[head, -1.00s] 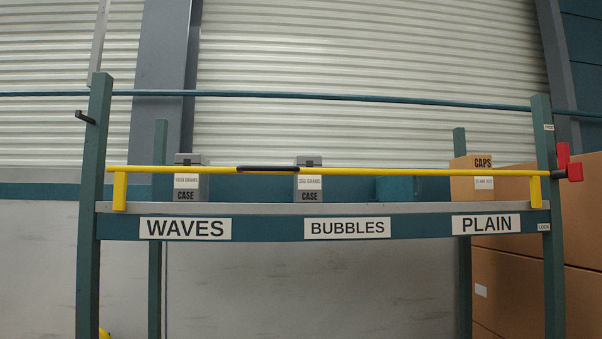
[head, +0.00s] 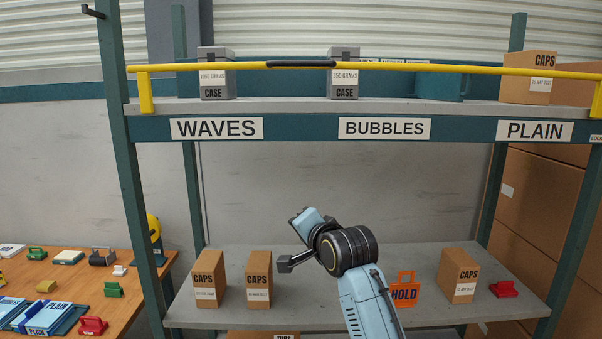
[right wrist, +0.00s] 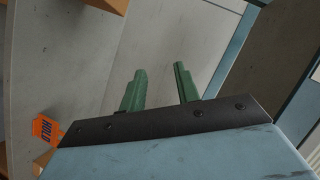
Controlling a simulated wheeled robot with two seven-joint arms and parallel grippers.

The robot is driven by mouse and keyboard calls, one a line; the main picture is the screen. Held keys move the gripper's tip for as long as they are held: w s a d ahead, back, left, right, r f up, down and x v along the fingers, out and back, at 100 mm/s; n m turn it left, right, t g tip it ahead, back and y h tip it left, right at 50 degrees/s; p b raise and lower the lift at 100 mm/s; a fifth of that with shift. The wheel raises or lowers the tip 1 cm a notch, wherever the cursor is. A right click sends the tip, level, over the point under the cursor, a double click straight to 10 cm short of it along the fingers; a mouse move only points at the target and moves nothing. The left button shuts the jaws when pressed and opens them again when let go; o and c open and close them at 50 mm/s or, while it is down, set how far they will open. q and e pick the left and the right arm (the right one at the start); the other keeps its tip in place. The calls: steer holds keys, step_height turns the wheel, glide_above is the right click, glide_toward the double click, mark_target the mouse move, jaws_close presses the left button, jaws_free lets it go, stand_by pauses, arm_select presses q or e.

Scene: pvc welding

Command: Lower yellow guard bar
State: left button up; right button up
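The yellow guard bar (head: 450,68) runs level across the front of the rack's upper shelf in the head view. It has a black grip sleeve (head: 301,63) at its middle and a yellow bracket (head: 146,92) at the left. Its right end is cut off by the picture edge. My right gripper (right wrist: 159,82) is open and empty in the right wrist view, its two green fingers apart. In the head view my arm rises in front of the lower shelf, below the bar and apart from it. My left gripper is not in view.
The upper shelf (head: 300,104) holds two grey cases (head: 215,78) (head: 343,80) and a CAPS box (head: 528,75). The lower shelf (head: 340,315) holds more CAPS boxes (head: 209,278), an orange HOLD tag (head: 404,290) and a red item (head: 504,289). A wooden table (head: 60,280) with several small items stands at left.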

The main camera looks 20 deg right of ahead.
steer(key=s+r+m+t+p, duration=0.1)
steer(key=s+r+t, duration=0.15)
steer(key=r, duration=0.75)
steer(key=s+r+m+t, duration=0.1)
steer(key=s+r+m, duration=0.15)
steer(key=r, duration=0.75)
steer(key=m+t+p, duration=0.1)
steer(key=m+t, duration=0.1)
glide_toward(303, 64)
steer(key=shift+n+y, duration=0.25)
steer(key=shift+y, duration=0.15)
steer(key=p+x, duration=0.4)
steer(key=x, duration=0.6)
steer(key=shift+w+d, duration=0.15)
steer(key=shift+w, duration=0.2)
jaws_close()
